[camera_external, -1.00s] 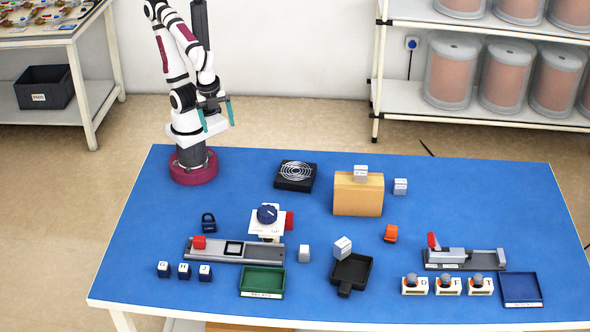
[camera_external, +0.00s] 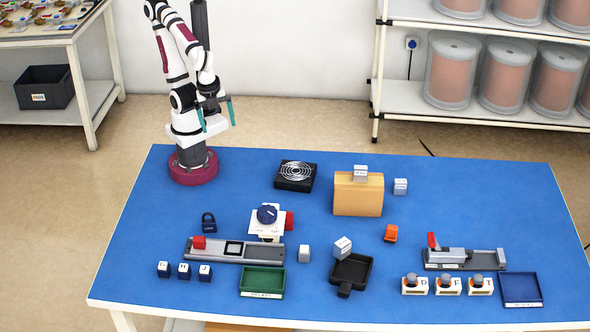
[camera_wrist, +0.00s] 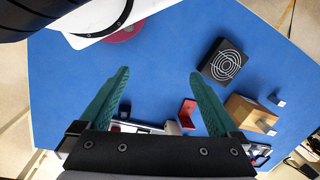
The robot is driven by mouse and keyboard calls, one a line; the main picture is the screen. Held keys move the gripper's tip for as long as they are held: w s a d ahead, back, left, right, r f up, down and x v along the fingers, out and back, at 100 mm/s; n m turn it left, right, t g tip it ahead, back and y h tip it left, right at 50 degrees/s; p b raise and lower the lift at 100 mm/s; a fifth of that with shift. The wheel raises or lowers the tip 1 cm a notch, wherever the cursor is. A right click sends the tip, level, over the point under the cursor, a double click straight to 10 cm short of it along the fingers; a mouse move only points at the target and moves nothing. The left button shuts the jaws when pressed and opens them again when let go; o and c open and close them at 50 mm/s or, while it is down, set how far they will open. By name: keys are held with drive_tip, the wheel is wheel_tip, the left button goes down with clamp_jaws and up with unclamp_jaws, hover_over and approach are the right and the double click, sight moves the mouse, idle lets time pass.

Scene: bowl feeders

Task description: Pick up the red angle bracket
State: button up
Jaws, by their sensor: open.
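The red angle bracket (camera_wrist: 186,114) shows in the wrist view as an L-shaped red piece on the blue table, just left of the right finger. In the external view a red part (camera_external: 289,221), apparently this bracket, shows beside a white stand with a dark blue knob (camera_external: 267,214), which seems to hide some of it. My gripper (camera_external: 216,113) is open and empty, with teal fingers, high above the table's back left, well away from the bracket. In the wrist view my gripper (camera_wrist: 159,76) shows its two fingers wide apart.
A black fan unit (camera_external: 296,176) and a wooden block (camera_external: 358,196) with a white cube on it stand behind and right. A grey rail fixture (camera_external: 222,250), green tray (camera_external: 262,282) and black tray (camera_external: 350,272) lie in front.

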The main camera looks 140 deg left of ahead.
drive_tip(key=w+d+f+n+h, duration=0.1)
drive_tip(key=w+f+n+h, duration=0.2)
drive_tip(key=w+n+h, duration=0.45)
drive_tip(key=w+d+f+n+h, duration=0.15)
drive_tip(key=n+h, duration=0.25)
drive_tip(key=n, duration=0.7)
drive_tip(key=w+a+f+n+t+y, duration=0.1)
drive_tip(key=w+a+f+n+t, duration=0.35)
drive_tip(key=a+n, duration=0.3)
drive_tip(key=w+a+f+n+t, duration=0.3)
drive_tip(key=a+n+t, duration=0.3)
drive_tip(key=a+n, duration=0.15)
drive_tip(key=x, duration=1.5)
drive_tip(key=shift+w+d+r, duration=0.15)
drive_tip(key=shift+d+r, duration=0.05)
clamp_jaws()
